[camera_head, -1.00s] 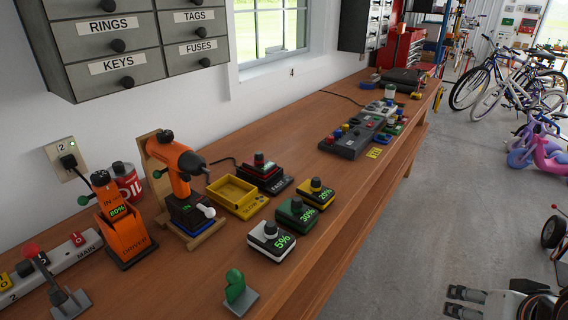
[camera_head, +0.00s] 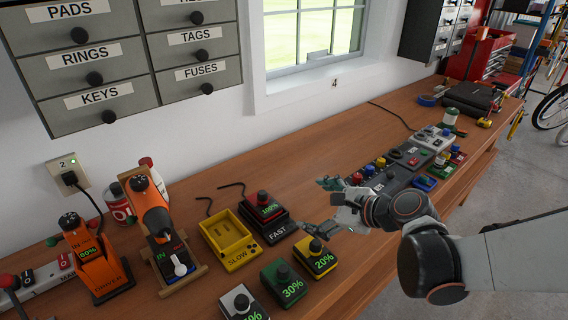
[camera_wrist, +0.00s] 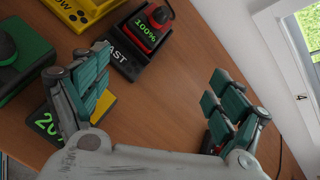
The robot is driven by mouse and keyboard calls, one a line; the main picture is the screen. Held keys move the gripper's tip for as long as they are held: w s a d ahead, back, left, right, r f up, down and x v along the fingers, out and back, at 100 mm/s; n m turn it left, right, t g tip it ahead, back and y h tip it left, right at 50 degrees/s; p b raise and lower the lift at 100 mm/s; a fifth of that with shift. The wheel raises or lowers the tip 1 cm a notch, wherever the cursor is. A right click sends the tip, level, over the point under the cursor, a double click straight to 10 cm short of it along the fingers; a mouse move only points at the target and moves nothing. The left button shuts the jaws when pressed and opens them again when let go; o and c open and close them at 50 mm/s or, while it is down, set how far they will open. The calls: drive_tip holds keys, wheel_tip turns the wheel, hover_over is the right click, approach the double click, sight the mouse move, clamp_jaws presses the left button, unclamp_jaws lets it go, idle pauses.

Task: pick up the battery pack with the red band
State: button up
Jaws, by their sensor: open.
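The battery pack with the red band (camera_head: 265,206) reads 100% and sits in the black FAST charger (camera_head: 279,232) on the workbench. In the wrist view the pack (camera_wrist: 152,27) is at the top, with its red band and black knob showing, and the charger (camera_wrist: 122,58) is under it. My gripper (camera_head: 318,206) is open and empty, above the bench to the right of the pack in the head view. In the wrist view my gripper (camera_wrist: 160,84) has its fingers spread wide, and the pack lies beyond them, not between them.
The yellow SLOW charger (camera_head: 230,242) is empty, left of the FAST one. Yellow (camera_head: 315,258), green (camera_head: 284,284) and white (camera_head: 241,303) packs stand nearer the bench front. An orange drill (camera_head: 153,220) stands left. A control box (camera_head: 385,176) is behind my gripper.

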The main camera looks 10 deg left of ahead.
sight(267, 198)
drive_tip(key=w+a+f+m, duration=0.1)
drive_tip(key=a, duration=0.2)
drive_tip(key=w+a+f+m+y+b, duration=0.1)
drive_tip(key=w+a+f+m, duration=0.1)
drive_tip(key=a, duration=0.2)
drive_tip(key=w+a+f+m+y, duration=0.1)
drive_tip(key=w+a+f+m, duration=0.1)
drive_tip(key=a, duration=0.2)
drive_tip(key=shift+w+a+b, duration=0.2)
drive_tip(key=shift+w+b, duration=0.05)
drive_tip(key=shift+b, duration=0.1)
drive_tip(key=b+x, duration=0.1)
drive_tip(key=x, duration=0.4)
drive_tip(key=shift+s+a+f+b, duration=0.1)
drive_tip(key=shift+a+b, duration=0.05)
drive_tip(key=shift+b, duration=0.25)
drive_tip(key=c, duration=1.5)
